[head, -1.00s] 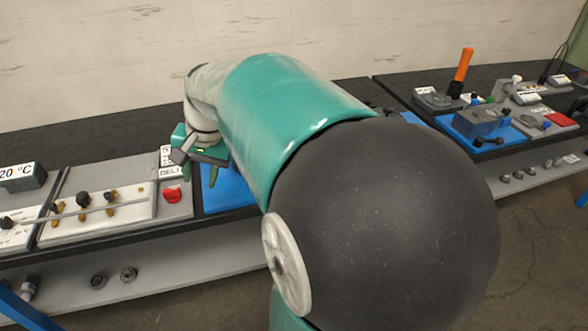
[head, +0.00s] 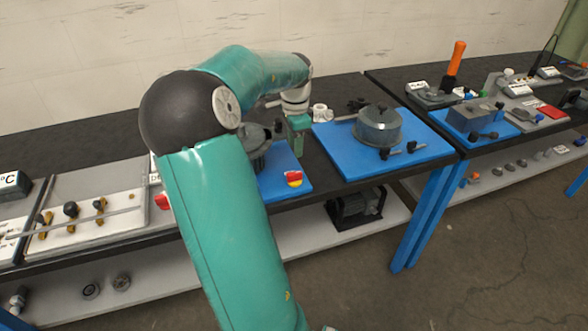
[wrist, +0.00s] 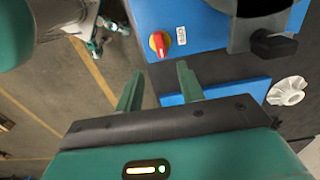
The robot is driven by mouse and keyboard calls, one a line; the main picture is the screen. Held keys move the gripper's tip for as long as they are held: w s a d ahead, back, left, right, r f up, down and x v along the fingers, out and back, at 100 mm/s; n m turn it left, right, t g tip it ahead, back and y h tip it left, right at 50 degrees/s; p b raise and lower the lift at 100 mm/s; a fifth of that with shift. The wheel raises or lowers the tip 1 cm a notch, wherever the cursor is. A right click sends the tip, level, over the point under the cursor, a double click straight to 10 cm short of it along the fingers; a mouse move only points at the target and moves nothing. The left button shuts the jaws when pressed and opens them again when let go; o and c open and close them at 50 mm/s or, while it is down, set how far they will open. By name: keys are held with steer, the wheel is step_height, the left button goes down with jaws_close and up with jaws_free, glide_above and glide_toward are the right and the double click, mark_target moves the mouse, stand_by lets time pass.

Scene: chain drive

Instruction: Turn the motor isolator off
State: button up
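The motor isolator (wrist: 159,43) is a red turn handle on a yellow round plate, set on a blue board (wrist: 205,28) beside a small white label. In the wrist view its handle runs roughly up and down the picture. It also shows in the head view (head: 294,179) near the front of the board. My gripper (wrist: 160,70) is open and empty, its two green fingers apart and pointing toward the handle without touching it. In the head view my gripper (head: 297,148) hangs behind and above the isolator. The label's text is too small to read.
A dark grey machine (head: 256,150) stands on the same board, partly behind my arm. A white fitting (head: 320,113) lies behind. A black motor (head: 356,207) is on the lower shelf.

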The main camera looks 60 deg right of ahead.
mark_target(295, 173)
step_height(295, 173, down, 10)
stand_by(0.4)
steer(key=shift+c, duration=0.5)
jaws_close()
